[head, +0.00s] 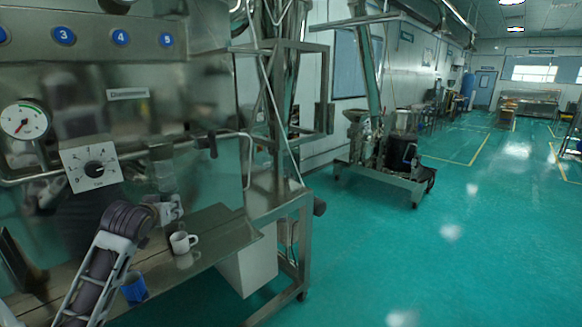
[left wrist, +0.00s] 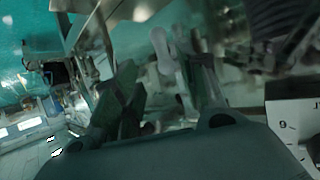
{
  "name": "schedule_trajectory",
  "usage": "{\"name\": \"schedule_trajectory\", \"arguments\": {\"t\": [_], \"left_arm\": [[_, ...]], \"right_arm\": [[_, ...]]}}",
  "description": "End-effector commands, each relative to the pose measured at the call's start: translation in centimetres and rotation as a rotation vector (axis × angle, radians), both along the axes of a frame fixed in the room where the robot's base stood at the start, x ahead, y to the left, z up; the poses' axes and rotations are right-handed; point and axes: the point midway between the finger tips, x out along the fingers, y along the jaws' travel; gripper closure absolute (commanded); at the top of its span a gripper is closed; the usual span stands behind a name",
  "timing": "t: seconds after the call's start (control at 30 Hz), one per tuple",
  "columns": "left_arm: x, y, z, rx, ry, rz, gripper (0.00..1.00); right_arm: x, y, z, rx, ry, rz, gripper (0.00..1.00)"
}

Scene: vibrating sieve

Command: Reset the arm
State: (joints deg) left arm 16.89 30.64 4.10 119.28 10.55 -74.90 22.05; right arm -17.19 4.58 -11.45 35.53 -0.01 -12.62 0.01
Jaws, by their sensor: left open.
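My left arm comes in from the lower left in the head view. Its gripper (head: 168,210) is small and partly hidden there, in front of the steel machine and above the steel shelf. In the left wrist view the two dark fingers of the left gripper (left wrist: 165,85) stand apart, with nothing seen held between them. The black-knobbed dial box (head: 91,165) is on the machine front, left of the gripper. A white dial corner (left wrist: 296,130) shows close at the right of the left wrist view. My right gripper is not in view.
A blue cup (head: 133,288) is nearer, beside my forearm. A pressure gauge (head: 22,120) and a pipe line the machine front. Open green floor (head: 450,240) lies to the right.

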Motion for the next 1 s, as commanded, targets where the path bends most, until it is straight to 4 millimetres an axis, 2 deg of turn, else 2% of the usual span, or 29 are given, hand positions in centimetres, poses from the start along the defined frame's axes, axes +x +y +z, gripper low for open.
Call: {"name": "schedule_trajectory", "arguments": {"t": [0.17, 0.47, 0.7, 1.0], "left_arm": [[-1.0, -1.6, -3.1, 0.007, 0.056, -0.025, 0.58], [-4.9, -5.8, -11.1, 0.026, 0.208, -0.095, 0.58], [-9.1, -9.2, -16.8, 0.033, 0.331, -0.154, 0.58], [-15.2, -13.0, -22.7, 0.030, 0.478, -0.226, 0.58]], "right_arm": [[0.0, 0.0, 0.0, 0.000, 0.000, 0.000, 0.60], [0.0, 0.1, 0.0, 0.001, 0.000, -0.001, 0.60], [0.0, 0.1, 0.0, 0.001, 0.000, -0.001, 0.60], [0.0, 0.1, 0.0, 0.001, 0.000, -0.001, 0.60]]}}
